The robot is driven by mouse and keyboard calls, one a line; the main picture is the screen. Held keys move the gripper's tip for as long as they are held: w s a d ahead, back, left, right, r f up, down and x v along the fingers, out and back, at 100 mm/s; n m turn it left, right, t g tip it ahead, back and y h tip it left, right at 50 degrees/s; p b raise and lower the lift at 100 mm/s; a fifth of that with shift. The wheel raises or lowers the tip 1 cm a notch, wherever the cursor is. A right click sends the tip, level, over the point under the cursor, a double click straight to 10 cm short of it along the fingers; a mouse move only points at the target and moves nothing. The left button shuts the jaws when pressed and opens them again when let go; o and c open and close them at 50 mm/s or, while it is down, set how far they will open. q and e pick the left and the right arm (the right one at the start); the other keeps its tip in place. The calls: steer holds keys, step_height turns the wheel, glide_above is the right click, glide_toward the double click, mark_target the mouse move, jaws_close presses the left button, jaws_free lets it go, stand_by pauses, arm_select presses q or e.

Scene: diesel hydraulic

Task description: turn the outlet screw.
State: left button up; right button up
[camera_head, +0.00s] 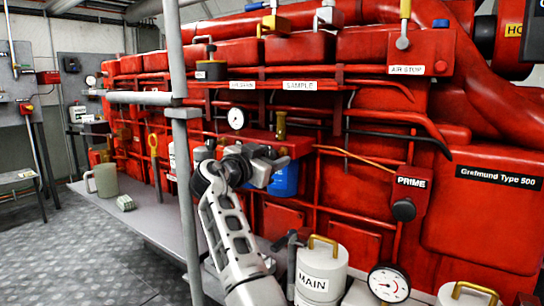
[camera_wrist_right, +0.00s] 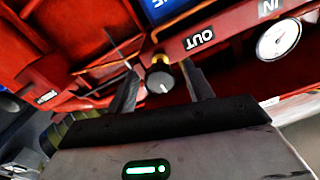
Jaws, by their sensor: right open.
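In the right wrist view, a dark round knob with a white mark and a brass neck (camera_wrist_right: 160,80) sticks out of the red housing near an upside-down OUT label (camera_wrist_right: 199,39). I take it for the outlet screw. My right gripper (camera_wrist_right: 163,91) is open, with one finger on each side of the knob's line; contact cannot be told. In the head view, my right gripper (camera_head: 276,164) is at the red housing in front of the blue filter (camera_head: 286,181). A brass fitting (camera_head: 281,124) stands above it. My left gripper is not in view.
A dial gauge (camera_head: 237,118) sits left of the brass fitting; a gauge shows in the wrist view too (camera_wrist_right: 279,40). A grey post (camera_head: 180,150) stands left of my right arm. The PRIME unit (camera_head: 409,190) is to the right. A MAIN canister (camera_head: 320,272) stands below.

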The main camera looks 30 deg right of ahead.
steer(key=shift+w+d, duration=0.2)
steer(key=shift+d, duration=0.25)
steer(key=c, duration=1)
